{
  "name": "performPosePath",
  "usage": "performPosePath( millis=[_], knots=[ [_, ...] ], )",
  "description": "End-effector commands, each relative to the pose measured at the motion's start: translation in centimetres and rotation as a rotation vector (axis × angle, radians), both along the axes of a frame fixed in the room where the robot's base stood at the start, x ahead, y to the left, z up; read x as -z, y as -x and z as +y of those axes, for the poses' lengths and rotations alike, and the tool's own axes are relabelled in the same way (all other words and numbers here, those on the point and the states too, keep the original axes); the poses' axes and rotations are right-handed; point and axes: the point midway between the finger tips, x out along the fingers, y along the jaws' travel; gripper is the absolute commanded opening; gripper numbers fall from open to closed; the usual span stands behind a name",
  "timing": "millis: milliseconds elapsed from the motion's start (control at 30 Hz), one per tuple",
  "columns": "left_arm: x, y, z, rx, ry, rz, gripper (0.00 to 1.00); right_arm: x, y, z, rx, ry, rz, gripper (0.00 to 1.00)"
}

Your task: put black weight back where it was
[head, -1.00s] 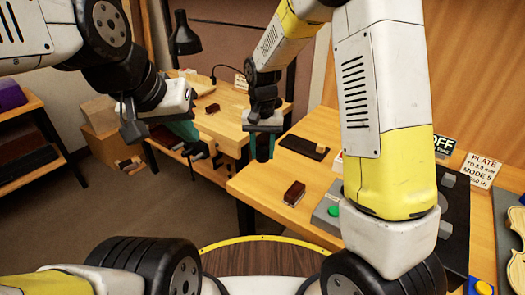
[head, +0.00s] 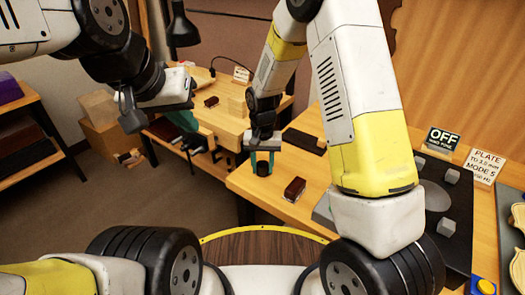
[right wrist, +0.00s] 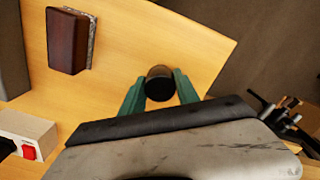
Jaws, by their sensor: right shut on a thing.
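The black weight (head: 262,168) is a short dark cylinder, held between the teal fingertips of my right gripper (head: 262,160). It shows upright over the near left corner of the right wooden bench (head: 255,192). In the right wrist view the weight (right wrist: 160,84) sits between the two fingers (right wrist: 160,90), with bare wood behind it. I cannot tell whether its underside touches the bench. My left gripper (head: 184,120) is at the left bench, its teal fingers partly hidden behind its own body, so its opening is unclear.
A dark red-brown block (head: 294,188) lies right of the weight; it also shows in the right wrist view (right wrist: 68,40). A flat black pad (head: 303,141) lies behind. Grey cubes (head: 446,227) sit on a black panel at right. A white box with a red switch (right wrist: 28,145) is nearby.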

Motion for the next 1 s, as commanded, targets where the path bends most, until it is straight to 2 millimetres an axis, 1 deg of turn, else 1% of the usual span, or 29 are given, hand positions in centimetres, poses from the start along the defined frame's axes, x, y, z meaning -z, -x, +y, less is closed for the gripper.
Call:
performPosePath(
  millis=[233,267,300,367,667,767,867,1000],
  knots=[
    [0.0,0.0,0.0,0.000,0.000,0.000,0.00,0.2,0.0,0.0,0.000,0.000,-0.001,0.00],
    [0.0,0.0,0.0,0.000,0.000,0.000,0.00,0.2,0.0,0.0,0.000,0.000,0.000,0.41],
    [0.0,0.0,0.0,0.000,0.000,0.000,0.00,0.2,0.0,0.0,0.000,0.000,0.000,0.49],
    [0.0,0.0,0.0,0.000,0.000,0.000,0.00,0.2,0.0,0.0,0.000,0.000,0.000,0.59],
    [0.0,0.0,0.0,0.000,0.000,0.000,0.00,0.1,0.0,0.0,0.000,0.000,0.000,0.59],
    [0.0,0.0,0.0,0.000,0.000,0.000,0.00,-0.5,0.0,0.0,0.000,-0.001,-0.002,0.59],
    [0.0,0.0,0.0,0.000,0.000,0.000,0.00,-1.9,-0.1,0.1,0.000,-0.002,-0.004,0.59],
    [0.0,0.0,0.0,0.000,0.000,0.000,0.00,-4.9,-0.1,0.1,-0.001,-0.003,-0.006,0.59]
  ],
)
